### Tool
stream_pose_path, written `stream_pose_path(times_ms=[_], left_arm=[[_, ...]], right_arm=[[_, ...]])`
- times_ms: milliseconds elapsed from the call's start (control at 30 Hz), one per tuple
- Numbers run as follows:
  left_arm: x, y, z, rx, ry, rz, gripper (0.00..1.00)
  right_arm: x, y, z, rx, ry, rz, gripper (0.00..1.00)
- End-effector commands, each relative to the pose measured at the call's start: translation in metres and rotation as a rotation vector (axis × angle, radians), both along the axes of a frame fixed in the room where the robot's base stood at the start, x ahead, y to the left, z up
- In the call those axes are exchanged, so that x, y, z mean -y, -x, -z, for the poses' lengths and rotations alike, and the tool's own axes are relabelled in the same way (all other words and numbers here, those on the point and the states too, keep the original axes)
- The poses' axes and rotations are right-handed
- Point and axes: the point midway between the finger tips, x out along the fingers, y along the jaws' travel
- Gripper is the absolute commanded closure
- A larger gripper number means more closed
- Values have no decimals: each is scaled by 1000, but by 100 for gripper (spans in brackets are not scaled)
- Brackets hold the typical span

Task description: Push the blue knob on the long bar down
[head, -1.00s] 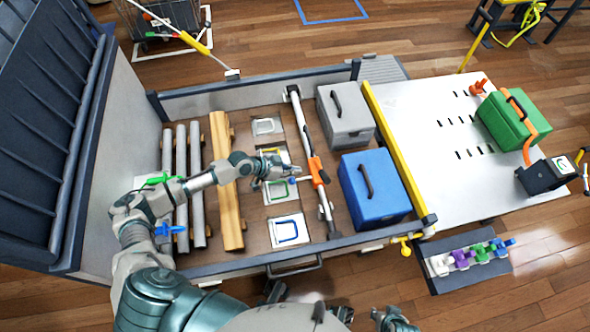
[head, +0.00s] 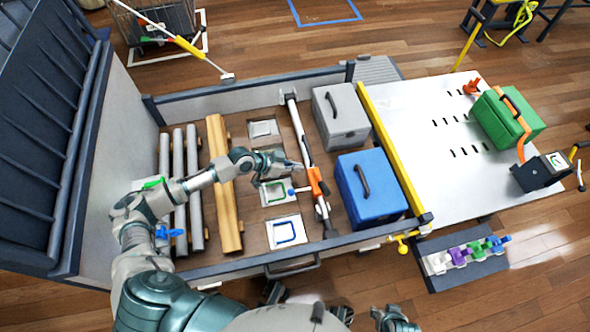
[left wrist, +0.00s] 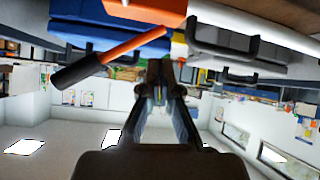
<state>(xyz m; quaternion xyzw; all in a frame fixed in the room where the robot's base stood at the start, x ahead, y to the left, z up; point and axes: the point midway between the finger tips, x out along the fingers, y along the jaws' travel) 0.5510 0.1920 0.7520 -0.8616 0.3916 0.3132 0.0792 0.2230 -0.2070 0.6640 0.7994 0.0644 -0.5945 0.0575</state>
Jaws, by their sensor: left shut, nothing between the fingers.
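The long bar (head: 299,125) is a pale rod slanting across the tray, with an orange clamp (head: 315,182) on it. A short lever from the clamp ends in a small blue knob (head: 291,192) on its left. My left gripper (head: 299,165) is shut and empty, its tip just above the knob in the picture and near the bar. I cannot tell whether it touches the lever. In the left wrist view the closed fingertips (left wrist: 160,82) lie below an orange block (left wrist: 150,10) and an orange rod with a dark end.
A blue box (head: 370,200) and a grey box (head: 342,125) stand right of the bar. Plates with coloured handles (head: 286,232) lie left of it, then a wooden beam (head: 224,180) and grey pipes (head: 194,220). A raised rim (head: 200,272) edges the tray.

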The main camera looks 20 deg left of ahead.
Motion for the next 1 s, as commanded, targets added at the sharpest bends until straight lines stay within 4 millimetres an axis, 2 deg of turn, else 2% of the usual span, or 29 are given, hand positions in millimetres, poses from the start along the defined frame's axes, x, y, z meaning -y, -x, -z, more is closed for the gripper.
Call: stream_pose_path(times_ms=[200,400,1000], left_arm=[[-2,-1,-44,3,1,1,100],[-3,-1,-68,1,3,0,100],[-3,-1,-73,-1,2,-1,100]], right_arm=[[0,0,0,0,1,0,60],[-1,0,0,-1,1,0,60],[0,0,0,0,1,0,60]])
